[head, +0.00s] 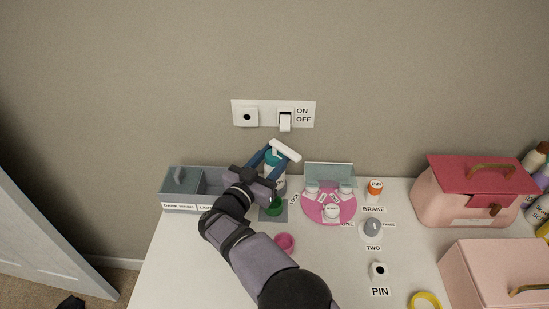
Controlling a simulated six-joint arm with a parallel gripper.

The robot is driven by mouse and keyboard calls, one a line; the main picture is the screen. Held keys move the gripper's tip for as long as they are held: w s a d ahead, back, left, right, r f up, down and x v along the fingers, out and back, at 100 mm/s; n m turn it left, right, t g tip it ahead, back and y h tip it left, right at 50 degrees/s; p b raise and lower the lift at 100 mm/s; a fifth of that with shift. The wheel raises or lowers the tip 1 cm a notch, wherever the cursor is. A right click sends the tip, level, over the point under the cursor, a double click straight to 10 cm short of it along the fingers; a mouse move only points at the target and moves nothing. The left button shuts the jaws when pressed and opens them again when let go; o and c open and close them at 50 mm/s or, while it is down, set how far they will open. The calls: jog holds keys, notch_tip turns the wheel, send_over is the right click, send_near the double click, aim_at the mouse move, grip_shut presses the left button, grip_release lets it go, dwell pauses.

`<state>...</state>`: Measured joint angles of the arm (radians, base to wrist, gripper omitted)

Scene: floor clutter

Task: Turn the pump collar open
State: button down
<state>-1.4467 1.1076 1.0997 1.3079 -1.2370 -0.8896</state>
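A pump bottle (272,160) with a teal and white body and a white pump head (286,150) stands near the wall, left of the table's middle. The spout points to the lower right. My gripper (267,166) is at the bottle, with its dark blue fingers around or beside the upper part. My wrist covers part of the bottle, and the collar cannot be made out. Whether the fingers touch or grip anything is too small to tell. A "LOCK" label (293,198) lies right of the bottle.
A grey divided box (180,208) stands left of my arm. A green round piece (274,208) and a pink cup (285,243) are close to my arm. A pink turntable (313,211) holds small jars. Pink boxes (470,194) fill the right. A switch plate (265,114) is on the wall.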

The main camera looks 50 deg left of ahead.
aim_at(268, 161)
jog(key=c, duration=2.5)
grip_release()
jog(key=shift+r+m+t+h+b, duration=0.15)
jog(key=shift+m+h+b, duration=0.35)
jog(key=shift+h, duration=0.25)
jog(key=shift+r+m+t+h+b, duration=0.15)
jog(key=shift+m+h+b, duration=0.35)
jog(key=shift+h, duration=0.25)
jog(key=shift+c, duration=0.2)
jog(key=shift+f, duration=0.1)
jog(key=o, duration=1.5)
jog(key=shift+f, duration=0.1)
jog(key=shift+s+f, duration=0.1)
jog(key=shift+s, duration=0.15)
jog(key=shift+s+d+b, duration=0.25)
jog(key=shift+s+b, duration=0.05)
jog(key=shift+s, duration=1.4)
jog(key=shift+s+d+b, duration=0.2)
jog(key=shift+s+b, duration=0.1)
jog(key=shift+s, duration=1.4)
